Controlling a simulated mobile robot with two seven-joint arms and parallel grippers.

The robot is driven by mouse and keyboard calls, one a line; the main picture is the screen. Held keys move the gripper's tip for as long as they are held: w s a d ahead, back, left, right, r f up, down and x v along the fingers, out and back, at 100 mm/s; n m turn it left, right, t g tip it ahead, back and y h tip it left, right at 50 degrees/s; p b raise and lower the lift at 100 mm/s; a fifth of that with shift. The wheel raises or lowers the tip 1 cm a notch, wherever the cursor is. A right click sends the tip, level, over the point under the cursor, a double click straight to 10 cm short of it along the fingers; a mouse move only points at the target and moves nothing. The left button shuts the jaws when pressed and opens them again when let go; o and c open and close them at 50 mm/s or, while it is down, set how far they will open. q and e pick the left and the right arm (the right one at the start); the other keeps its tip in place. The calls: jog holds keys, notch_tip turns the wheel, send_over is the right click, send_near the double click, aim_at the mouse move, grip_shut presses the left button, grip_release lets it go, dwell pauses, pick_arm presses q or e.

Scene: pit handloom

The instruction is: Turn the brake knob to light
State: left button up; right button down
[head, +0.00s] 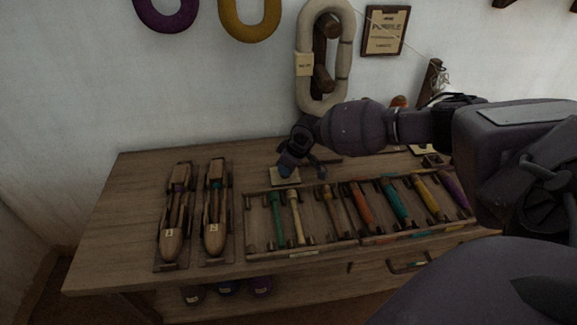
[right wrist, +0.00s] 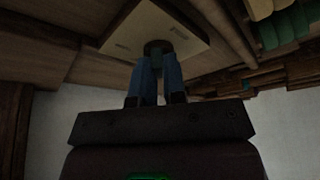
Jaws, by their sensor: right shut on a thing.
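My right gripper (head: 292,170) reaches down from the right to a small pale plate (head: 284,182) on the bench top, behind the rack of spools. In the right wrist view, the blue fingers (right wrist: 159,75) are closed around a small dark knob (right wrist: 157,46) at the middle of the pale plate (right wrist: 140,20). The fingers hide most of the knob. Marks show on the plate but are too blurred to read, so I cannot tell which way the knob is set. My left gripper is not in view.
A wooden rack (head: 300,252) with several coloured spools lies just in front of the plate. Two wooden shuttles (head: 174,215) lie to the left. A pale yarn hank (head: 304,85) hangs on the wall behind. The bench's far left (head: 130,190) is clear.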

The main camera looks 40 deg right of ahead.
jog(key=shift+a+r+m+h+p, duration=0.1)
jog(key=shift+r+m+h+p, duration=0.2)
jog(key=shift+r+m+p, duration=0.35)
jog(key=shift+f+m+h+p, duration=0.15)
jog(key=shift+m+h+p, duration=0.25)
jog(key=shift+m+p, duration=0.65)
jog(key=m+h+p, duration=0.1)
jog(key=m+p, duration=0.1)
jog(key=shift+a+f+m, duration=0.1)
jog(key=shift+f+m, duration=0.05)
jog(key=shift+m, duration=0.15)
jog(key=m+h+p, duration=0.1)
jog(key=m+p, duration=0.1)
jog(key=m, duration=0.1)
jog(key=shift+f, duration=0.2)
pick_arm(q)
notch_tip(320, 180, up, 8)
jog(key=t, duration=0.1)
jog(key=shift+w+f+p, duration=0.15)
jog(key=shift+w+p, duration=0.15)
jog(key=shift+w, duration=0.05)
pick_arm(e)
jog(key=shift+f+m+h, duration=0.15)
jog(key=shift+m+h, duration=0.15)
jog(key=shift+m, duration=0.4)
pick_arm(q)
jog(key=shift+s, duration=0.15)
pick_arm(e)
jog(key=shift+f, duration=0.1)
